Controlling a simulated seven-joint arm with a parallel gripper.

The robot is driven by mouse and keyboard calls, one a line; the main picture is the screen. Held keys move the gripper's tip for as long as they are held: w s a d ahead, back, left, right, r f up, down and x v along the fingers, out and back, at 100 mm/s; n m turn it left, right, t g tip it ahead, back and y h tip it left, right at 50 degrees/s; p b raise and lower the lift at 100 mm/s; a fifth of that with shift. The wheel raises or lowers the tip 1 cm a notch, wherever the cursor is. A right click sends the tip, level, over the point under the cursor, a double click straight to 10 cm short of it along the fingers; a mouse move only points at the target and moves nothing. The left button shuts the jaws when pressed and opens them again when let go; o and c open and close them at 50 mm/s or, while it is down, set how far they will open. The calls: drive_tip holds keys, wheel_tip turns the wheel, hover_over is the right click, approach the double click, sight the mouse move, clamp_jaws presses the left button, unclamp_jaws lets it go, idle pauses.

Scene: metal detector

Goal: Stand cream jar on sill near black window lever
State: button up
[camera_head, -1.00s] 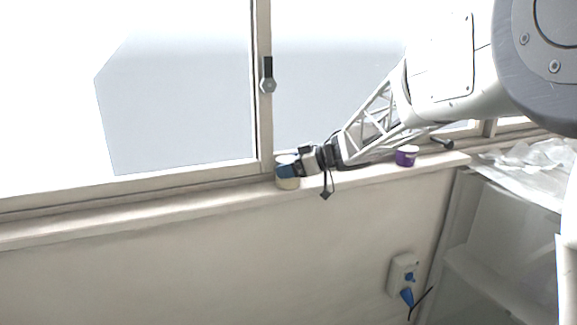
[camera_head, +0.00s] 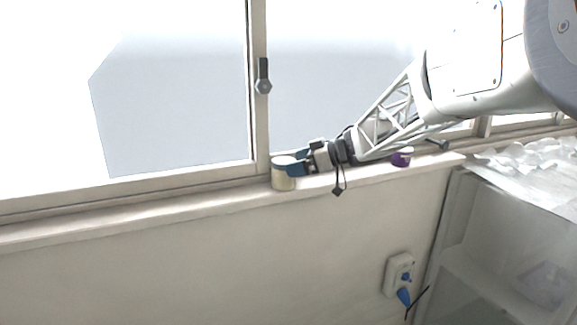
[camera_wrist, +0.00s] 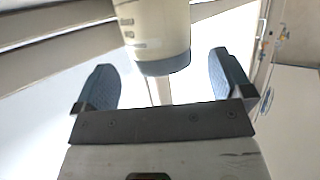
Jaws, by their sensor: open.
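The cream jar (camera_head: 283,178) stands upright on the window sill (camera_head: 215,203), just below the window post that carries the black window lever (camera_head: 263,76). In the wrist view the jar (camera_wrist: 157,30) is beyond the fingertips, between the lines of the two fingers. My gripper (camera_head: 300,163) is just to the right of the jar with its blue fingers pointing left at it. In the wrist view my gripper (camera_wrist: 166,78) is open, with nothing between the fingers. Whether a fingertip still touches the jar is hard to tell.
A purple cup (camera_head: 401,158) stands on the sill to the right, partly behind my arm. A dark object (camera_head: 438,144) lies farther right. A wall socket with a blue plug (camera_head: 401,279) is below. The sill left of the jar is clear.

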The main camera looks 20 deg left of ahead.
drive_tip(key=s+v, duration=0.1)
drive_tip(key=v, duration=0.6)
drive_tip(key=shift+w+d, duration=0.25)
drive_tip(key=shift+w, duration=0.3)
drive_tip(key=shift+r, duration=0.1)
